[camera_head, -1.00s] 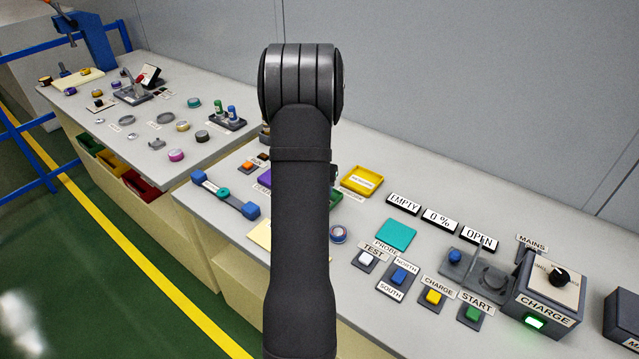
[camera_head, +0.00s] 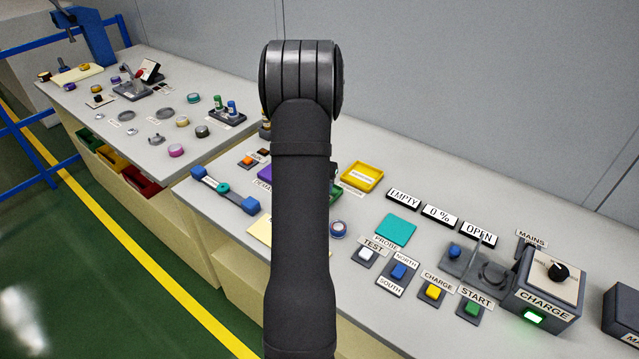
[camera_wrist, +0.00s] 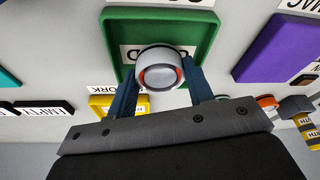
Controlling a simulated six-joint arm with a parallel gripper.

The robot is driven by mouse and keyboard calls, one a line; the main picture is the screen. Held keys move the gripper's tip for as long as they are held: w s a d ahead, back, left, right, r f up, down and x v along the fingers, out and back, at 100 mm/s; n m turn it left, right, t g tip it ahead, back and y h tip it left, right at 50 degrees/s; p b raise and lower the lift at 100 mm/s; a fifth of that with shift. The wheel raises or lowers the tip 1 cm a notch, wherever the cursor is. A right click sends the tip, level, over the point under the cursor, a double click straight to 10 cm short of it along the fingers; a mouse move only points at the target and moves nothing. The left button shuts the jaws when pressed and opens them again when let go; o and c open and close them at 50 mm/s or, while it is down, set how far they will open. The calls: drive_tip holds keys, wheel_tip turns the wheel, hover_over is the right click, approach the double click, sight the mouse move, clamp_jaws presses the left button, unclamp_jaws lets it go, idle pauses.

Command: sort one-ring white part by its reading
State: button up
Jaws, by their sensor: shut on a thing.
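In the wrist view, my gripper (camera_wrist: 160,80) is shut on a round white part (camera_wrist: 157,56) with one orange-red ring, its two blue fingers on either side. The part is over the green tray (camera_wrist: 117,32) and covers part of the label inside it. I cannot tell whether it touches the tray floor. In the head view, my own arm hides the gripper and the held part. Only a green edge of the tray (camera_head: 336,195) shows beside the arm.
A small round part (camera_head: 338,229) lies nearby. Display signs, labelled buttons and a charge box (camera_head: 545,290) fill the right side of the bench.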

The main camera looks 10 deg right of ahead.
drive_tip(key=shift+f, duration=0.5)
drive_tip(key=o, duration=1.4)
drive_tip(key=v, duration=1.7)
drive_tip(key=shift+r, duration=0.2)
drive_tip(key=shift+f, duration=0.1)
drive_tip(key=x, duration=1.7)
drive_tip(key=shift+f, duration=0.15)
